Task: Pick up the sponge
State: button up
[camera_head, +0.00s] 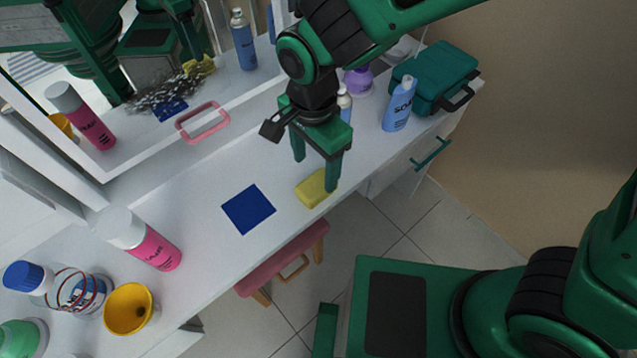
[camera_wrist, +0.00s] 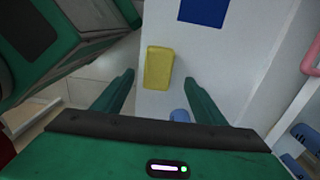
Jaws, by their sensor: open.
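The yellow sponge (camera_head: 314,188) lies on the white countertop near its front edge, just right of a blue square. In the wrist view the whole sponge (camera_wrist: 159,68) shows beyond and between the two fingertips of my gripper (camera_wrist: 160,80). The gripper is open and empty. In the head view one finger overlaps the sponge's right end; I cannot tell whether it touches.
The flat blue square (camera_head: 249,209) lies left of the sponge. A blue soap bottle (camera_head: 398,105) and a green case (camera_head: 437,77) stand to the right. A pink spray can (camera_head: 140,238) and yellow cup (camera_head: 130,309) stand left. A pink stool (camera_head: 284,260) is below the front edge.

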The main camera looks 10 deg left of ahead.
aim_at(317, 183)
jog(key=shift+d+f, duration=0.2)
jog(key=shift+f, duration=3.3)
jog(key=c, duration=1.1)
